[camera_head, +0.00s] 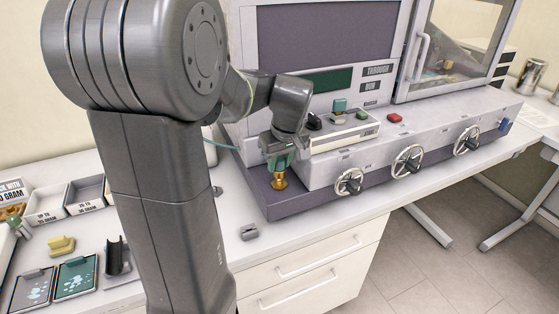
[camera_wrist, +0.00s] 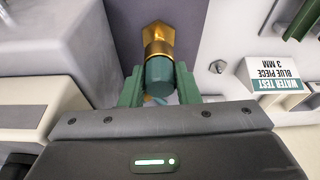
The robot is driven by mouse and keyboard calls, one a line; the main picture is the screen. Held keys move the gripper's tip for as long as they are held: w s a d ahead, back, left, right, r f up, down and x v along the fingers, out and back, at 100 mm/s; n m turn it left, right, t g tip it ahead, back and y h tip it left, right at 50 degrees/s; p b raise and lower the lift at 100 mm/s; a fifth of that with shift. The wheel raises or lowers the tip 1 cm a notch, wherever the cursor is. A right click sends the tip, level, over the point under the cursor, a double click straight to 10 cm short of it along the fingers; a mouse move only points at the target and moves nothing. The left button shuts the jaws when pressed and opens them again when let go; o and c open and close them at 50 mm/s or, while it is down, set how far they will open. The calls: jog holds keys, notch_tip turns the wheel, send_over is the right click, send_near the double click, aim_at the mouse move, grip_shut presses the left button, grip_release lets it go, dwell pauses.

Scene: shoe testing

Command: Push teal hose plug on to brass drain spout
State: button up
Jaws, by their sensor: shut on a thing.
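The brass drain spout (camera_wrist: 157,38) juts from the dark lower front of the testing machine. It also shows in the head view (camera_head: 279,181), just below my gripper. The teal hose plug (camera_wrist: 159,76) sits between the green fingers of my gripper (camera_wrist: 159,88), which is shut on it. The plug is in line with the spout and its far end meets the brass collar in the wrist view. I cannot tell how far it is pushed on. In the head view my gripper (camera_head: 280,160) mostly hides the plug.
The testing machine (camera_head: 330,175) has several handwheels (camera_head: 407,160) along its front. On the white table stand small trays (camera_head: 85,193), a yellow block (camera_head: 61,245) and a grey clip (camera_head: 249,232).

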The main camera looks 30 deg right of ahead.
jog(key=shift+f+b, duration=1)
jog(key=shift+f, duration=0.45)
jog(key=o, duration=1.1)
jog(key=shift+c, duration=0.2)
jog(key=v, duration=1.4)
jog(key=shift+w+f, duration=0.1)
jog(key=x, duration=1.3)
jog(key=shift+f, duration=0.35)
jog(key=shift+r, duration=0.25)
